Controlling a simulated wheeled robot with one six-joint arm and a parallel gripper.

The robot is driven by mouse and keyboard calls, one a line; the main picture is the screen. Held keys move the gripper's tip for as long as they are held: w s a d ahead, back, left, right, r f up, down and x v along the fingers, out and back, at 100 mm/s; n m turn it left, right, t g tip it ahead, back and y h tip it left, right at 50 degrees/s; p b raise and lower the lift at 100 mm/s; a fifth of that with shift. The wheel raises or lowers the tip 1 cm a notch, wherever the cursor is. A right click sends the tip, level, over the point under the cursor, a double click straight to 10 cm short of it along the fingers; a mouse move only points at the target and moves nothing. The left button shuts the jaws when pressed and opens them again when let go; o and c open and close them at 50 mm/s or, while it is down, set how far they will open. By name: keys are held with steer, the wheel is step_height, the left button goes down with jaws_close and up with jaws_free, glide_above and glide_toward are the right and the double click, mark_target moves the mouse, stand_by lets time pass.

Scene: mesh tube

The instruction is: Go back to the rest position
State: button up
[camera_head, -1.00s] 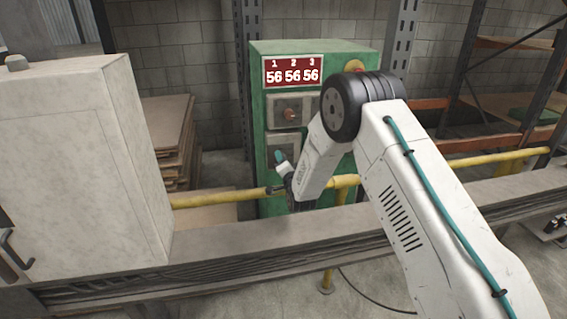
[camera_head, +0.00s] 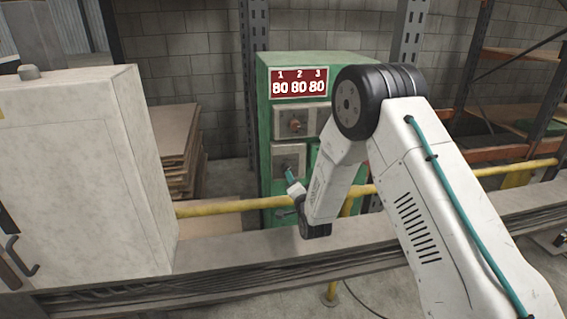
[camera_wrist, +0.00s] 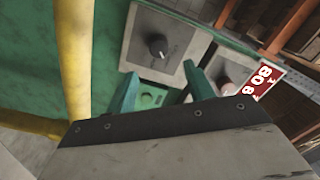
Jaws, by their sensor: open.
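My gripper (camera_wrist: 160,82) shows in the wrist view as two green fingers, spread apart with nothing between them. It points at the front of a green control cabinet (camera_head: 264,130) and appears apart from it. In the wrist view a grey plate with a dark knob (camera_wrist: 157,45) lies beyond the fingers, and a second plate with a reddish knob (camera_wrist: 226,87) lies to its right. The cabinet's red display (camera_head: 299,84) reads 80 80 80 under the numbers 1, 2 and 3. In the head view my arm covers the cabinet's right and lower front.
A yellow rail (camera_head: 222,206) runs in front of the cabinet and shows close on the left in the wrist view (camera_wrist: 76,60). A grey beam (camera_head: 235,246) crosses below it. A pale cabinet (camera_head: 85,165) stands at left, with stacked boards (camera_head: 176,145) behind.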

steer(key=s+d+r+n+g, duration=0.1)
steer(key=d+r+g, duration=0.1)
steer(key=r, duration=0.3)
steer(key=s+d+r+n+g, duration=0.1)
steer(key=s+d+r+g, duration=0.1)
steer(key=r, duration=0.3)
steer(key=s+d+r+n+g+h, duration=0.2)
steer(key=s+d+r+n+g, duration=0.15)
steer(key=s+r, duration=0.6)
steer(key=s+d+r+n+g, duration=0.1)
steer(key=s+d+g, duration=0.1)
steer(key=s, duration=1.1)
steer(key=s+d+r+n+g, duration=0.1)
steer(key=s+d+n+g, duration=0.1)
steer(key=s, duration=1.2)
steer(key=s+d+r+n+g, duration=0.1)
steer(key=s+d+g, duration=0.2)
steer(key=s, duration=1)
steer(key=shift+s+d+r+g+h, duration=0.25)
steer(key=shift+r+g+h, duration=0.1)
steer(key=shift+g, duration=0.8)
